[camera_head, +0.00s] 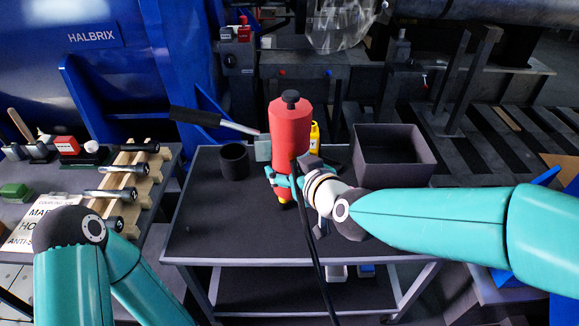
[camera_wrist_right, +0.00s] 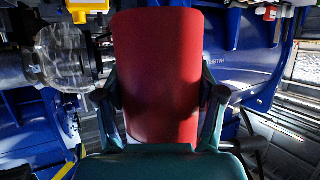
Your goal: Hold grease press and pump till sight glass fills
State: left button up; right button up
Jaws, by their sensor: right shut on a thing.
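The red grease press (camera_head: 290,125) with a black top knob stands upright over the dark worktable. My right gripper (camera_head: 285,178) is shut around its lower body. In the right wrist view the red body (camera_wrist_right: 157,75) fills the space between the fingers (camera_wrist_right: 160,108).
A black cup (camera_head: 234,160) and an open dark bin (camera_head: 393,150) flank the press on the worktable (camera_head: 215,225). A yellow bottle (camera_head: 315,136) stands behind it. A black hose (camera_head: 308,235) hangs over the front edge. Several bolts (camera_head: 118,168) lie on a wooden rack at left.

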jog(key=shift+w+f+b, duration=0.1)
jog(key=shift+f+b, duration=8.35)
jog(key=shift+f, duration=0.65)
